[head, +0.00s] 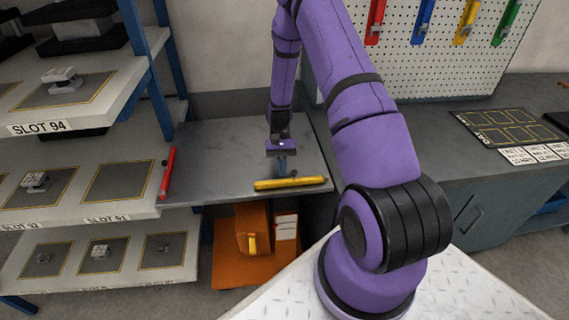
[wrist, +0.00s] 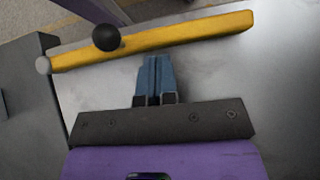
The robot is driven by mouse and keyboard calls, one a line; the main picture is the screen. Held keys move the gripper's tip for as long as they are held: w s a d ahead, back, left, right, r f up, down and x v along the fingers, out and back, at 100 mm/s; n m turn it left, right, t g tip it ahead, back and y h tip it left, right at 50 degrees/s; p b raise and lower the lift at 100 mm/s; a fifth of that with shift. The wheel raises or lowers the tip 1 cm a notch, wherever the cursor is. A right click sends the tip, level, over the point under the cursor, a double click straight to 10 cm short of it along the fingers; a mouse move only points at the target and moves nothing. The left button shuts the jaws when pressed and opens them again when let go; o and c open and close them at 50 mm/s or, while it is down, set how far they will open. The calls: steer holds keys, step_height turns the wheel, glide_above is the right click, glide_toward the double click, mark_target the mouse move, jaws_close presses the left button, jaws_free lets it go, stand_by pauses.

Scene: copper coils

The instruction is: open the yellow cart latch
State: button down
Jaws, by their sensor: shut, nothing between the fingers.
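The yellow cart latch (head: 290,184) is a long yellow bar along the near edge of the grey cart top (head: 215,150). In the wrist view the yellow bar (wrist: 180,38) runs across the top, with a black ball knob (wrist: 106,37) toward its left end and a grey round end piece at far left. My gripper (head: 283,172) points down just behind the bar, around its middle. Its blue fingers (wrist: 154,60) are together and empty, with their tips close to the bar's side. I cannot tell whether they touch it.
A red bar (head: 168,172) lies along the cart's left edge, beside shelves with labelled slots (head: 108,218). An orange object (head: 242,270) sits below the cart top. A grey workbench (head: 420,150) and pegboard (head: 430,60) stand right. The cart top around my gripper is clear.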

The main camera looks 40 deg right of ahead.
steer(key=shift+s+a+n+h, duration=0.3)
steer(key=shift+s+a+n, duration=0.2)
steer(key=shift+n, duration=0.1)
steer(key=shift+s+a+f+g, duration=0.1)
steer(key=shift+g, duration=0.2)
